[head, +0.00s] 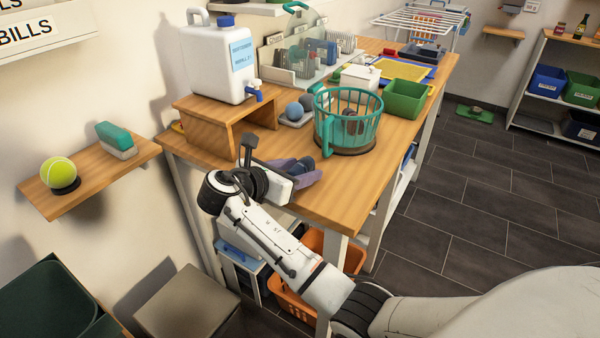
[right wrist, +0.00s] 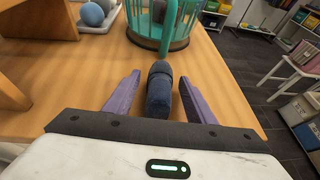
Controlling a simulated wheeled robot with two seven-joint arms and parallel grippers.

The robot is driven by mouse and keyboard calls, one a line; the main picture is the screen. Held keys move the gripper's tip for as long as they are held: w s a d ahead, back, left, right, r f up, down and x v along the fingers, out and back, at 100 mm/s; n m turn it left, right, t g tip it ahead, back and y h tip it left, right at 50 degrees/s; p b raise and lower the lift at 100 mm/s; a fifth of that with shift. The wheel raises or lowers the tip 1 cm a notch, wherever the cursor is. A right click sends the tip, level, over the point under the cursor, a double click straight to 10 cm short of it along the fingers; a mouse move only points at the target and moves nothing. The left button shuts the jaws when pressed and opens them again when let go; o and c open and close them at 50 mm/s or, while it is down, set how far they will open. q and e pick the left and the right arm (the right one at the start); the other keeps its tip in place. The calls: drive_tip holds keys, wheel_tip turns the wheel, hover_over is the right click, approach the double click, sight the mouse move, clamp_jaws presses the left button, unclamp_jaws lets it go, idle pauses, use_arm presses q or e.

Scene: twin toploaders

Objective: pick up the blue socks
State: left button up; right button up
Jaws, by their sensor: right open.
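The blue socks (right wrist: 160,88) are a dark navy roll lying on the wooden table. In the head view the socks (head: 304,165) are partly hidden by my right gripper, near the table's left front edge. My right gripper (head: 297,172) is low over the table. In the right wrist view its two purple fingers (right wrist: 160,82) are open, one on each side of the socks. A gap shows between the roll and each finger. My left gripper is not in view.
A teal basket (head: 325,128) with dark contents stands just beyond the socks. A wooden riser (head: 207,128) holding a white jug (head: 216,65) is to the left. A tray with blue and grey balls (head: 293,111) lies behind. A green bin (head: 404,99) stands further right.

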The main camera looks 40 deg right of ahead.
drive_tip(key=shift+d+f, duration=0.1)
drive_tip(key=shift+d, duration=0.05)
drive_tip(key=c, duration=1.1)
